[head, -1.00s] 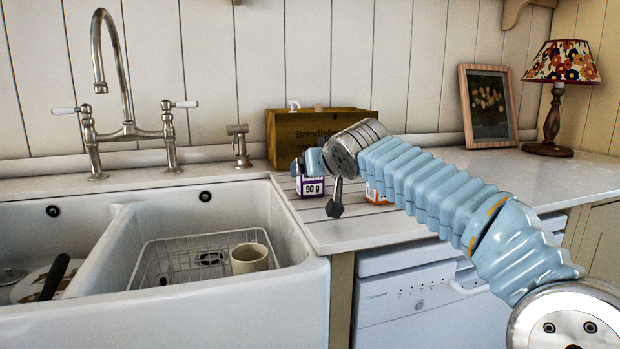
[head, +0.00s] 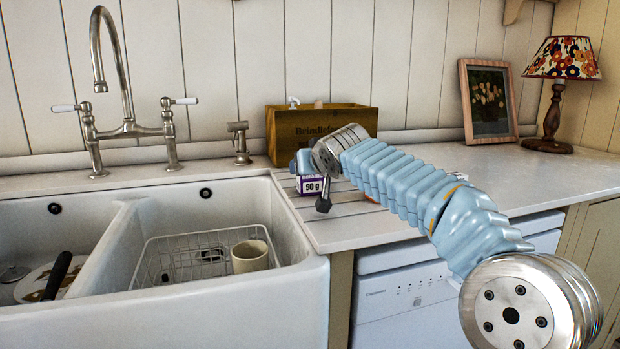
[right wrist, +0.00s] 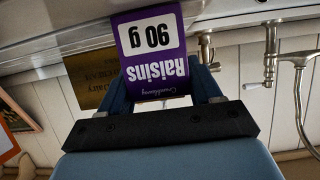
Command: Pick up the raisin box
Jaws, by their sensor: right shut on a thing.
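The raisin box (head: 312,187) is purple and white, marked "Raisins 90 g". In the head view it is at the counter's ribbed drainer, right of the sink, partly hidden by my right wrist. My right gripper (right wrist: 160,78) is shut on the raisin box, with one finger on each side of it in the right wrist view. The box's printed face (right wrist: 153,50) shows upside down there. I cannot tell whether its base touches the counter. My left gripper is not in view.
A wooden crate (head: 290,130) stands behind the box. A mostly hidden orange item (head: 373,201) is behind my arm. The sink (head: 300,262) holds a wire rack and a beige mug (head: 250,257). A framed picture (head: 488,100) and lamp (head: 560,62) stand right; the counter before them is clear.

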